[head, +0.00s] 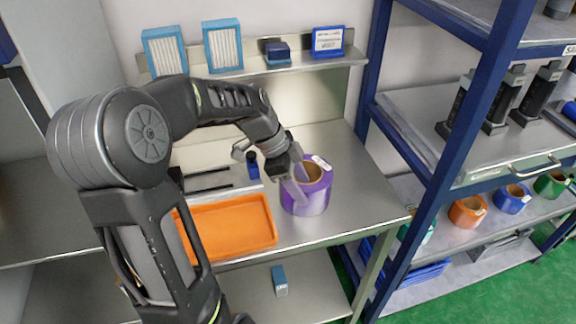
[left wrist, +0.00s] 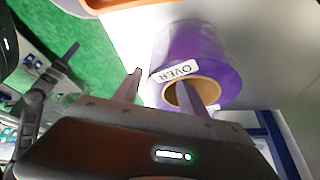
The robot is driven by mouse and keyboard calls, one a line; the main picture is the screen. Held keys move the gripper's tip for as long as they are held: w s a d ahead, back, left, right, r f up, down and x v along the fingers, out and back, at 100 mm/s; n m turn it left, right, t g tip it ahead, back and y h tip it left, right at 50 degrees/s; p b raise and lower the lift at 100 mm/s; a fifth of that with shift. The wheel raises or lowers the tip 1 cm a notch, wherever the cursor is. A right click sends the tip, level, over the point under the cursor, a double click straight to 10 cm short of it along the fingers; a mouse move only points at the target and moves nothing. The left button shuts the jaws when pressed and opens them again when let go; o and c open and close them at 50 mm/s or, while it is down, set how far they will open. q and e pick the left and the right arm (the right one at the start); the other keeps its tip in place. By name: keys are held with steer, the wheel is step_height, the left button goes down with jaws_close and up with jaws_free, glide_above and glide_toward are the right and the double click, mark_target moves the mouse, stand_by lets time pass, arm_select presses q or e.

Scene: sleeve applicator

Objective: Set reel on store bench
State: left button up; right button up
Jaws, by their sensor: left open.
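The purple reel (head: 313,201) stands upright on the steel store bench (head: 345,165), to the right of the orange tray, with its brown core facing up. The left wrist view also shows the reel (left wrist: 222,52), with a white label reading "OVER" on its top. My left gripper (head: 297,188) is at the reel's left side, open. In the left wrist view, one finger of the left gripper (left wrist: 160,84) overlaps the core opening and the other is outside the rim. I cannot tell whether either finger touches the reel.
An orange tray (head: 232,226) lies left of the reel. A dark blue bottle (head: 252,164) stands behind it. A back shelf (head: 300,66) holds blue-framed filters and small boxes. A blue rack post (head: 436,185) rises right of the bench; coloured reels sit on the rack's lower shelf.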

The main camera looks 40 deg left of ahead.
arm_select(q)
steer(key=b+v, duration=0.1)
steer(key=v, duration=0.9)
steer(key=shift+s+f, duration=0.1)
steer(key=shift+f, duration=0.05)
